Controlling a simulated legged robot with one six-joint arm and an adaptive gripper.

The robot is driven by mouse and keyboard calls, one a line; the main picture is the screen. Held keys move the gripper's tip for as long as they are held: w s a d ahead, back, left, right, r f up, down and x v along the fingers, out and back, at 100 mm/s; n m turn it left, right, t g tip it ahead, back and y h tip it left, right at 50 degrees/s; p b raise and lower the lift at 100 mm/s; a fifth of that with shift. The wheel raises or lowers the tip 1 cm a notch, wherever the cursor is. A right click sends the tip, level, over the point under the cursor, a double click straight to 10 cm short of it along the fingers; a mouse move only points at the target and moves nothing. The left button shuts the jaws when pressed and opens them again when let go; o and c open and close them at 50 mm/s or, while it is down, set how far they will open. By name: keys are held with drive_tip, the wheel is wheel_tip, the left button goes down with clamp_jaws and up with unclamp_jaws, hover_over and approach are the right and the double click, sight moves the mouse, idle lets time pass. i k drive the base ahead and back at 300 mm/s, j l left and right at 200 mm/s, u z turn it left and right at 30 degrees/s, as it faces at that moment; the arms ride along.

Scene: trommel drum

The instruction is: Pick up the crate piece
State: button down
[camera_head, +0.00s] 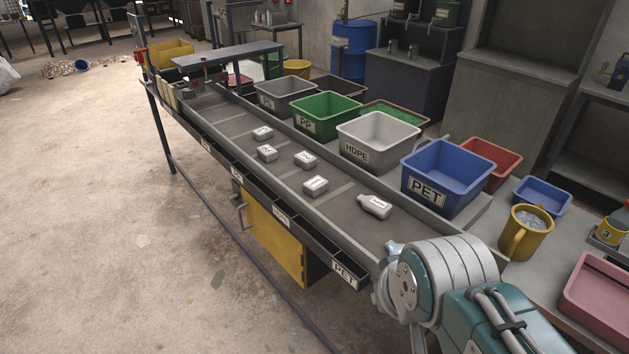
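Several small pale pieces with dark printed labels lie apart on the grey sorting table (345,216). One block (316,186) lies near the middle, another (306,159) just behind it. Two more blocks lie farther back, one at left (267,153) and one behind it (263,133). A bottle-shaped piece (375,206) lies nearest my arm. The labels are too small to read surely, so I cannot tell which is the crate piece. My arm's white and teal links show at the lower right, beyond the table's near end.
Bins line the table's far side: blue PET (448,177), pale HDPE (378,138), green PP (326,115) and grey PS (287,95). Labelled slots run along the front edge. A yellow mug (525,232) and pink tray (600,297) stand at right. The table surface between pieces is clear.

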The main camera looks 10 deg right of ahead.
sight(317, 185)
drive_tip(key=i+j+z, duration=0.1)
drive_tip(key=z, duration=0.85)
drive_tip(key=i+j+z, duration=0.3)
drive_tip(key=j, duration=0.2)
drive_tip(key=j+z, duration=0.35)
drive_tip(key=j, duration=0.2)
drive_tip(key=j+z, duration=0.3)
drive_tip(key=j, duration=0.7)
drive_tip(key=i+j, duration=0.15)
drive_tip(key=j, duration=0.35)
